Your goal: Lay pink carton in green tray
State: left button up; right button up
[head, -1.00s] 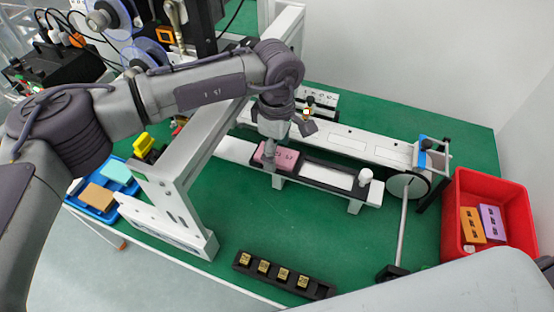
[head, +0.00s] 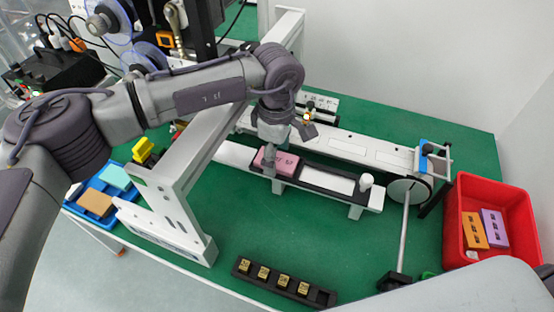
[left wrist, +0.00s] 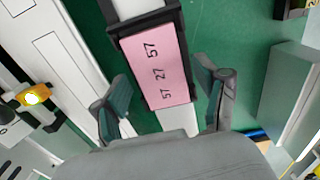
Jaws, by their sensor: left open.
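The pink carton (head: 284,163) lies in a black holder on the white rail across the table. In the left wrist view the pink carton (left wrist: 158,70) shows its top with dark numbers. My left gripper (head: 287,147) is over the carton, pointing down. In the left wrist view its two fingers stand apart on either side of the carton's near end (left wrist: 163,92), with gaps visible; I cannot tell their height. A small green edge (head: 428,275) shows beside my right arm; I cannot tell whether it is the green tray. My right gripper is out of view.
A red bin (head: 453,235) at the right holds an orange and a purple carton. A blue tray (head: 106,209) at the left holds teal and tan cartons. A black strip (head: 321,297) with several small blocks lies in front. A grey metal frame (head: 190,170) stands left of the carton.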

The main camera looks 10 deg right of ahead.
aim_at(277, 159)
pick_arm(q)
jog(key=c, duration=0.7)
jog(key=shift+r+p, duration=0.95)
jog(key=shift+r, duration=1.6)
jog(key=shift+c, duration=0.2)
